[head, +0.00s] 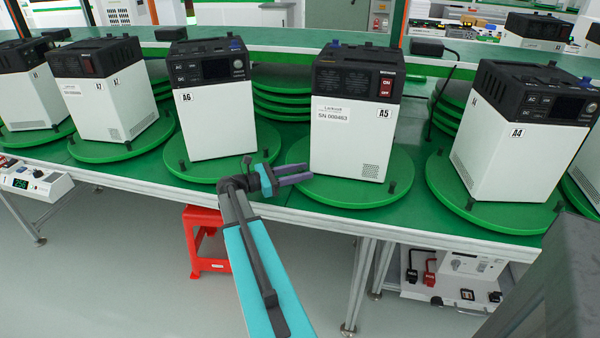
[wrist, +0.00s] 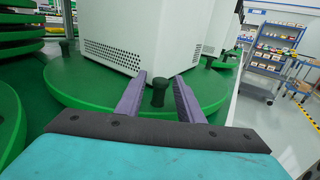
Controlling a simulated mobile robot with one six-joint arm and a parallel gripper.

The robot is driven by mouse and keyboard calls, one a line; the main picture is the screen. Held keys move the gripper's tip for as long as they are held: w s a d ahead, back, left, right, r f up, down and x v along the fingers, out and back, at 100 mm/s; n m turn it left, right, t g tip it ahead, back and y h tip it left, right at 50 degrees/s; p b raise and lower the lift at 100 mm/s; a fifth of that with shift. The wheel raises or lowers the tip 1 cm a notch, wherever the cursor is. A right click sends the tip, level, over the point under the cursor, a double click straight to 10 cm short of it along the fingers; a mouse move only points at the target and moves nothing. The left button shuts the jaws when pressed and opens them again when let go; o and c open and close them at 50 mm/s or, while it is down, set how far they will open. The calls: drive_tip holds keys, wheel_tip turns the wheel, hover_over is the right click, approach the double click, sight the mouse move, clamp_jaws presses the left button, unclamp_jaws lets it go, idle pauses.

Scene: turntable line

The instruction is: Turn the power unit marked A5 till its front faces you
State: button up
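The power unit marked A5 (head: 345,130) is a white box with a black top, upright on its green turntable (head: 335,192). In the head view it shows a face with a serial label, a small vent and a red switch; no AC/DC front panel shows. A dark peg (head: 392,186) stands at the turntable's right edge. My gripper (head: 308,174) is low at the turntable's left rim. In the wrist view its purple fingers (wrist: 160,90) are apart, with a dark peg (wrist: 160,94) between them and gaps on both sides. A vented white face (wrist: 125,45) stands behind.
Unit A6 (head: 217,115) stands on a turntable to the left, and A4 (head: 510,150) to the right. Stacked green discs (head: 283,92) are behind. A red stool (head: 205,240) is below the bench edge.

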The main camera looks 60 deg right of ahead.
clamp_jaws()
drive_tip(key=shift+s+a, duration=0.1)
drive_tip(key=shift+a, duration=0.05)
